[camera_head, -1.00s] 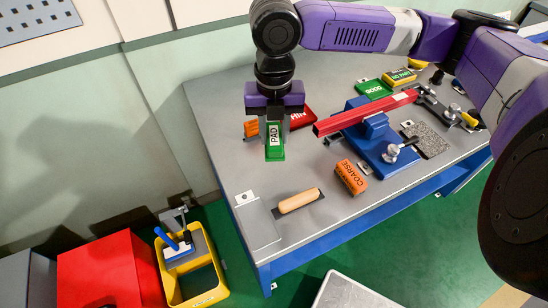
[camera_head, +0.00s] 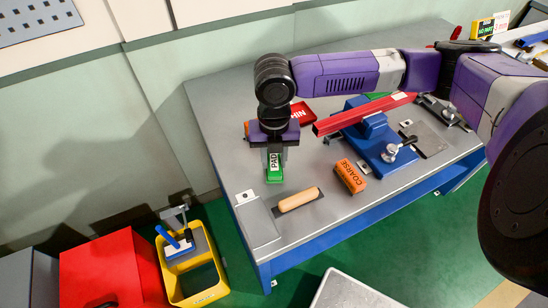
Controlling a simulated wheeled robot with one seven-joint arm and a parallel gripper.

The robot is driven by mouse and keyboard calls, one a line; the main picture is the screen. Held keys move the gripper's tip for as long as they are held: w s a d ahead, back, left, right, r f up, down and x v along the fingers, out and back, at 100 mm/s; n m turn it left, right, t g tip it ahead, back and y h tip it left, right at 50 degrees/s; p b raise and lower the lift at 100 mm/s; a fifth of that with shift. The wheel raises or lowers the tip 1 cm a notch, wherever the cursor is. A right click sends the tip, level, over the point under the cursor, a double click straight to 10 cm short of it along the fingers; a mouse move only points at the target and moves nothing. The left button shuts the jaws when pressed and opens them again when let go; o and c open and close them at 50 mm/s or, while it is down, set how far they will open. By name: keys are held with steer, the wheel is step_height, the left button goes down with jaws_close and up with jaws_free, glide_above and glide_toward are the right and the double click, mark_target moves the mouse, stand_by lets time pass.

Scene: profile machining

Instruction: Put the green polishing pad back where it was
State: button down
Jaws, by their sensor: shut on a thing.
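The green polishing pad (camera_head: 275,177), with a white label reading PAD, is upright between the fingers of my gripper (camera_head: 274,168). My gripper is shut on it and points down over the left part of the grey workbench (camera_head: 225,110). The pad's lower end is close to the bench top; I cannot tell whether it touches. No marked place for the pad can be made out; the bench behind my gripper is partly hidden.
An orange COARSE block (camera_head: 350,177) and a wooden-handled tool (camera_head: 299,200) lie in front. A red block (camera_head: 303,114) lies behind my gripper. A blue vise (camera_head: 383,145) holds a red bar (camera_head: 345,119) to the right. A yellow bin (camera_head: 205,285) stands on the floor.

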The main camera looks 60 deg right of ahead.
steer(key=shift+f, duration=0.1)
steer(key=c, duration=1)
jaws_free()
steer(key=shift+c, duration=0.2)
